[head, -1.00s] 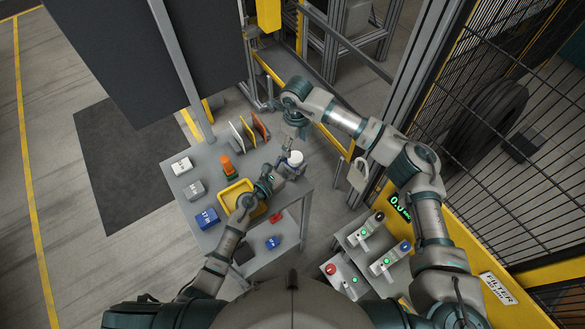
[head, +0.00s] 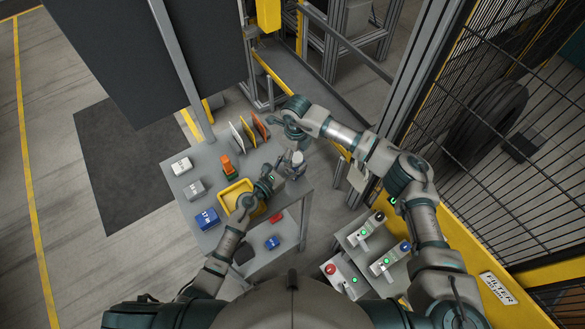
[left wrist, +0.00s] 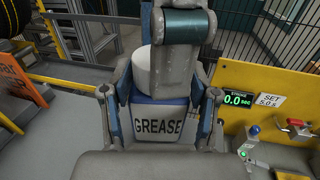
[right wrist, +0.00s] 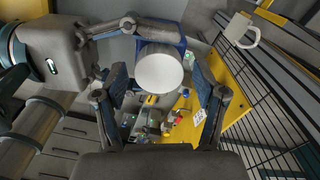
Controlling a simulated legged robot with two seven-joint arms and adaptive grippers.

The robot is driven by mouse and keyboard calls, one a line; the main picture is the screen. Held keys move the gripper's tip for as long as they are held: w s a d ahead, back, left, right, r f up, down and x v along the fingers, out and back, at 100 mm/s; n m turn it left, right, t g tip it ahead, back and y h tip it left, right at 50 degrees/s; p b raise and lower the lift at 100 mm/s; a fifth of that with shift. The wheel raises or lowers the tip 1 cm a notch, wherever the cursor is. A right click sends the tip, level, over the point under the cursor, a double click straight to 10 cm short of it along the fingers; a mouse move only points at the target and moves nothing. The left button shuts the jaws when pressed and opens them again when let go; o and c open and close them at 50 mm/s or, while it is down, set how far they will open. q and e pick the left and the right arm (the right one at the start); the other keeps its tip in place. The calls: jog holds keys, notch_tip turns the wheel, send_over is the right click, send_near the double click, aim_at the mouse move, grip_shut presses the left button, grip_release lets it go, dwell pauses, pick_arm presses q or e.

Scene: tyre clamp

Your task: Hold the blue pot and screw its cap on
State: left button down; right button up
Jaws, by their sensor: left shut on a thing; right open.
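The blue pot (left wrist: 160,123), labelled GREASE, stands upright between the fingers of my left gripper (left wrist: 160,112), which is shut on it. In the head view, my left gripper (head: 282,172) holds it near the table's right edge. The white cap (left wrist: 151,67) sits on top of the pot; how far it is threaded I cannot tell. In the right wrist view, the cap (right wrist: 160,71) shows end-on between the spread fingers of my right gripper (right wrist: 160,83), with blue pot (right wrist: 160,33) behind it. My right gripper is open, and part of it hides the cap in the left wrist view.
The grey table (head: 224,151) also holds a yellow tray (head: 228,196), an orange-and-green item (head: 228,167), several small boxes and upright plates. A control stand (head: 365,247) is at the right, beside the mesh fence.

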jog(key=shift+f, duration=0.6)
jog(key=c, duration=1.2)
jog(key=o, duration=1.4)
jog(key=shift+r, duration=0.1)
notch_tip(320, 180, up, 12)
jog(key=shift+w+f, duration=0.1)
